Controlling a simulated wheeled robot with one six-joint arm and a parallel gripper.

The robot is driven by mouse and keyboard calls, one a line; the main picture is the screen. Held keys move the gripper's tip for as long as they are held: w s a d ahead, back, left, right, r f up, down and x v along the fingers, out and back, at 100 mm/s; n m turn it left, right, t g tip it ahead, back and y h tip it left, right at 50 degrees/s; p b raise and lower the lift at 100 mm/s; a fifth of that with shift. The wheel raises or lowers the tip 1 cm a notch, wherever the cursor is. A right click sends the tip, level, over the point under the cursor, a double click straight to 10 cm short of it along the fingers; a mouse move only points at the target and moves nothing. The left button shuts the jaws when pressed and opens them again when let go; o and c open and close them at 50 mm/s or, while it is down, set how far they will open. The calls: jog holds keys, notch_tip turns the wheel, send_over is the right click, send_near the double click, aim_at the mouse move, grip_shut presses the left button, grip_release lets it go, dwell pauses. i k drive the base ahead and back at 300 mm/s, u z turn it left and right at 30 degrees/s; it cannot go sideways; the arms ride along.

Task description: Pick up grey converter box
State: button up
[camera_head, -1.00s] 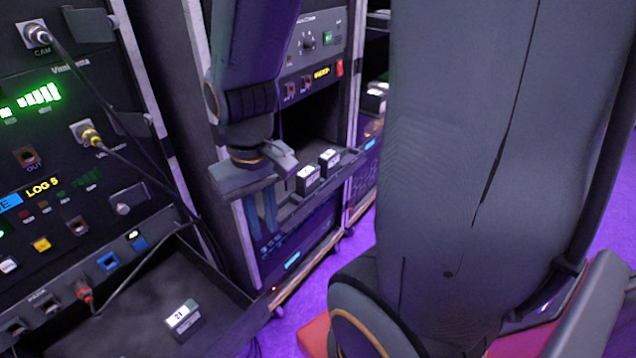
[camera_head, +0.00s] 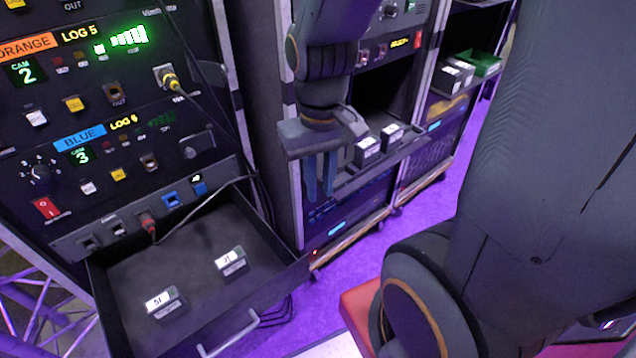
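Several small dark grey boxes with white labels are in view, and I cannot tell which is the grey converter box. One box (camera_head: 165,303) and another box (camera_head: 231,261) lie apart in the open drawer at lower left. Two more, a left box (camera_head: 367,152) and a right box (camera_head: 392,138), sit on the middle rack's pulled-out tray. My gripper (camera_head: 320,192) points down in front of that tray, left of its boxes in the picture. Its two bluish fingers are a little apart with nothing seen between them.
The open drawer (camera_head: 205,328) juts from the left rack, with cables hanging beside it. The middle tray (camera_head: 372,174) juts out under a dark opening. The right rack's shelf holds light-topped boxes (camera_head: 450,79) and a green tray (camera_head: 487,64). Purple floor (camera_head: 350,263) is clear between.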

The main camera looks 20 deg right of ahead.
aim_at(232, 265)
jog(key=z, duration=2.15)
jog(key=k, duration=1.55)
jog(key=u, duration=2)
jog(key=i, duration=0.5)
